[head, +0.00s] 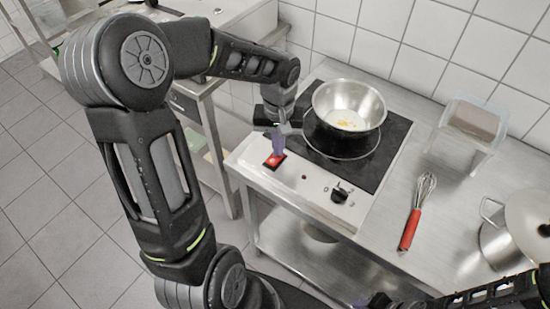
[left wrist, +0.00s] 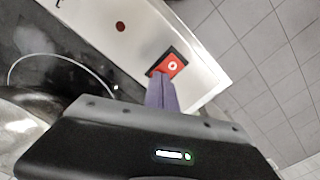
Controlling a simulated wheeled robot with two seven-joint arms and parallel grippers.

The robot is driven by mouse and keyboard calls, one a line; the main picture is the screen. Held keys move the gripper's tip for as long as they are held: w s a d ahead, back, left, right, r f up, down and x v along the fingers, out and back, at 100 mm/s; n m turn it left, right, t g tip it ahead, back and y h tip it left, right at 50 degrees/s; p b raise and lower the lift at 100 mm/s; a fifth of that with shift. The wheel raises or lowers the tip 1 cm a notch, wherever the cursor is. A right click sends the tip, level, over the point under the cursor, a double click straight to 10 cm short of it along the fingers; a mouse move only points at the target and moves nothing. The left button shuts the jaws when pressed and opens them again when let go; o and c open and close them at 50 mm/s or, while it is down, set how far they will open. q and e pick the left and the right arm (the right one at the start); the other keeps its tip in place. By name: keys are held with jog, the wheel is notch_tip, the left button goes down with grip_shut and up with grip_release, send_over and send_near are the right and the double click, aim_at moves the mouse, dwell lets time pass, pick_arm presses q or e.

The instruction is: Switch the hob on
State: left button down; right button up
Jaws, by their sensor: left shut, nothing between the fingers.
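The hob (head: 398,135) is a black glass plate in a steel-framed unit with a pale front panel (head: 318,205). A red switch (head: 274,160) in a black surround sits at the panel's left end; it also shows in the left wrist view (left wrist: 173,65), with a white mark. A small dark red lamp (head: 304,177) and a black knob (head: 340,195) are to its right. My left gripper (head: 279,150) is shut and empty, its purple fingertips (left wrist: 158,78) right at the switch's edge. I cannot tell if they touch it. My right gripper (head: 376,300) is partly visible at the bottom edge.
A steel bowl (head: 349,105) with yellowish contents stands on the hob. A red-handled whisk (head: 411,225), a clear container (head: 470,125) and a steel pot (head: 500,245) are on the counter to the right. A gap separates this counter from another at left.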

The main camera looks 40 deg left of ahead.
pick_arm(q)
jog(key=shift+s, duration=0.1)
notch_tip(320, 180, up, 7)
jog(key=p, duration=0.5)
dwell(0.7)
